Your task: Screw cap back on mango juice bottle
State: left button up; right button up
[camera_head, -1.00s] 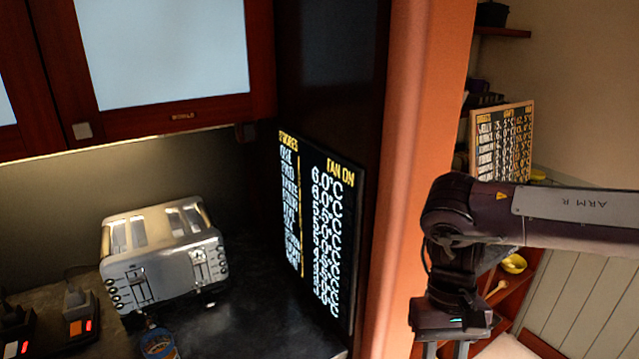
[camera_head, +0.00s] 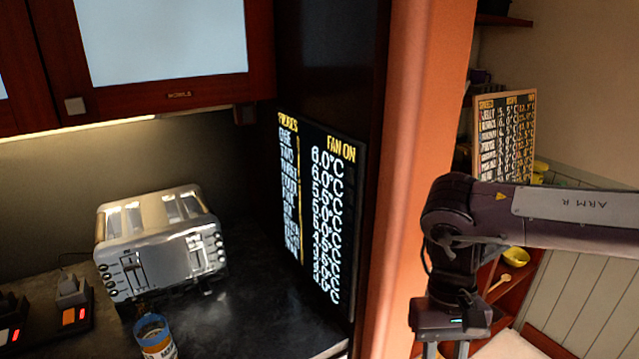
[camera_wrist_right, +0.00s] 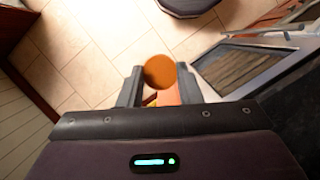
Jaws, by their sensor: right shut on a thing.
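My right gripper shows at the bottom edge of the head view (camera_head: 445,350), pointing down, its fingertips cut off. In the right wrist view the gripper (camera_wrist_right: 160,88) is shut on an orange round thing (camera_wrist_right: 160,72) with a flat disc-like top. A bit of orange shows below the disc between the fingers. I cannot tell whether it is a cap alone or the top of a bottle. A small container (camera_head: 156,338) with a blue rim and a white-and-orange label stands on the counter. Its label is not fully readable. My left gripper is not in view.
A silver toaster (camera_head: 160,248) stands on the dark counter (camera_head: 255,310) behind the container. Tiled floor (camera_wrist_right: 100,40) lies below the right gripper.

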aim_at(149, 325)
jog(key=k+l+u, duration=0.15)
jog(key=u, duration=0.2)
jog(key=k+l+u, duration=0.15)
jog(key=u, duration=0.2)
jog(key=k+u, duration=0.15)
jog(key=u, duration=0.2)
